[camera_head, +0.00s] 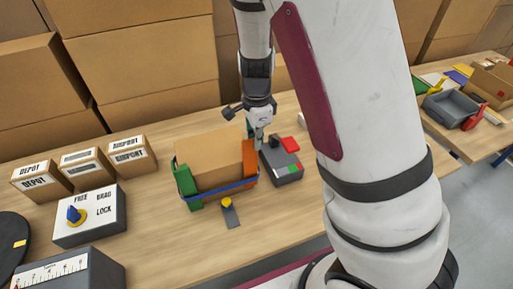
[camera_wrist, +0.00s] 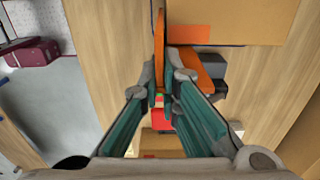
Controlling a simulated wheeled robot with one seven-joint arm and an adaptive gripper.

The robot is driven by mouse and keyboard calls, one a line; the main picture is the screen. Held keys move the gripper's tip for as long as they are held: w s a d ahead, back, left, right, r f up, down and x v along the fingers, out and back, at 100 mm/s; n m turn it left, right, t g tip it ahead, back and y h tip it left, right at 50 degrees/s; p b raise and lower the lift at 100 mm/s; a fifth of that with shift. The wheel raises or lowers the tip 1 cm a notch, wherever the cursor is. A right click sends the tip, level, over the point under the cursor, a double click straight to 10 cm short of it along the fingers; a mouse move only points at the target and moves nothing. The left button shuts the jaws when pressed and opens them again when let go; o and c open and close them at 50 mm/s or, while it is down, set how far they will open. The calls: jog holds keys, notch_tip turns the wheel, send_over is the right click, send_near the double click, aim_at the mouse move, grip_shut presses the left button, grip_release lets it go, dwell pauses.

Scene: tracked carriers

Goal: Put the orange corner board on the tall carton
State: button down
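The carton (camera_head: 210,158) stands on the wooden table in the head view, with a green corner board (camera_head: 186,182) at its left end. The orange corner board (camera_head: 250,162) is upright at its right end. I cannot tell whether it touches the carton. A blue strap (camera_head: 222,188) runs low across the carton's front and the boards. My gripper (camera_head: 256,138) is just above the orange board. In the wrist view my gripper (camera_wrist: 166,80) appears shut on the orange board (camera_wrist: 160,42), with the carton (camera_wrist: 235,18) beside it. The fingertips are partly hidden.
Right of the carton is a grey box with red and green parts (camera_head: 283,170). Small labelled boxes (camera_head: 88,165) and a dial panel (camera_head: 92,215) stand left. Another table with a grey bin (camera_head: 452,107) is right.

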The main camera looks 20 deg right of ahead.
jog(key=shift+f, duration=1.85)
jog(key=c, duration=1.8)
grip_release()
notch_tip(320, 180, up, 12)
jog(key=shift+r, duration=0.15)
jog(key=s+r+n+t, duration=0.5)
jog(key=s+r+n, duration=1.2)
jog(key=s+n, duration=0.1)
jog(key=shift+s+r+t, duration=0.35)
jog(key=shift+s+t, duration=0.05)
jog(key=shift+s, duration=0.45)
